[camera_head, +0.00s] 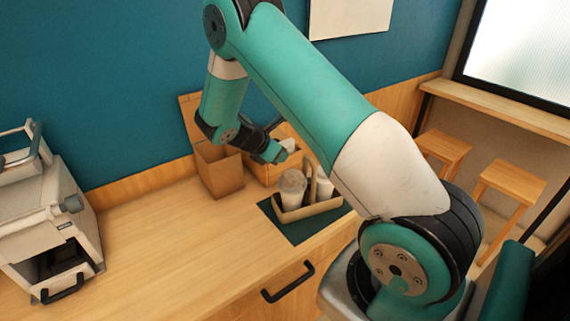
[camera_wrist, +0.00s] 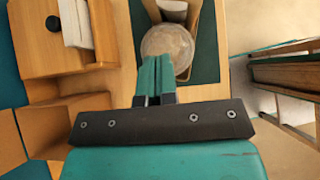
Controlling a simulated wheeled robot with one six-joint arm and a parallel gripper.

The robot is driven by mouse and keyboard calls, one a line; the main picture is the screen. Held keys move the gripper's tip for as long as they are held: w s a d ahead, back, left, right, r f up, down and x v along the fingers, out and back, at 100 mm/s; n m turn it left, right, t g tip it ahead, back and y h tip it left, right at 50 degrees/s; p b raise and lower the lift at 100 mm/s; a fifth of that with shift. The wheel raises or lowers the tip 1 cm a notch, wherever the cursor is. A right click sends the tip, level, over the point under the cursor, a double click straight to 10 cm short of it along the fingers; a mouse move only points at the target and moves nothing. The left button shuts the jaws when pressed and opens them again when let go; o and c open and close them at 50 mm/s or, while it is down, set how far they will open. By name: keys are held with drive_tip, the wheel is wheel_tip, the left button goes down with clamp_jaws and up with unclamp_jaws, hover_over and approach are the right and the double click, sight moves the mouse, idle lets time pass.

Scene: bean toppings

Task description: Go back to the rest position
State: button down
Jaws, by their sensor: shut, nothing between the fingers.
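My gripper shows in the wrist view (camera_wrist: 155,75) with its two teal fingers pressed together and nothing between them. It hangs above the counter. In the wrist view its fingertips overlap the near edge of a round, pale-topped container (camera_wrist: 168,42). The same container (camera_head: 292,185) stands in a light caddy (camera_head: 305,211) on a dark green mat (camera_head: 290,228).
A wooden box (camera_head: 218,170) and a wooden holder with white contents (camera_head: 263,168) stand by the blue wall. A grey machine (camera_head: 45,225) is at the left end. The counter (camera_head: 165,245) between is clear. Stools (camera_head: 443,147) stand at the right.

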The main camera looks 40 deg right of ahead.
drive_tip(key=s+a+r+m+t+y+b, duration=0.1)
drive_tip(key=s+a+r+m+y+b, duration=0.25)
drive_tip(key=a, duration=0.65)
drive_tip(key=s+a+r+m+t+y+b, duration=0.1)
drive_tip(key=s+a+r+m+y+b, duration=0.2)
drive_tip(key=a, duration=0.8)
drive_tip(key=s+a+r+m+y+b, duration=0.1)
drive_tip(key=s+a+r+y, duration=0.1)
drive_tip(key=s+a, duration=0.4)
drive_tip(key=s+a+r+m+y+b, duration=0.1)
drive_tip(key=s+a+r+y, duration=0.2)
drive_tip(key=s, duration=0.9)
drive_tip(key=a+y, duration=0.1)
drive_tip(key=a, duration=0.2)
drive_tip(key=shift+s+a+g+y, duration=0.2)
drive_tip(key=shift+a+g+y, duration=0.1)
drive_tip(key=shift+g+y, duration=0.1)
drive_tip(key=shift+m, duration=0.25)
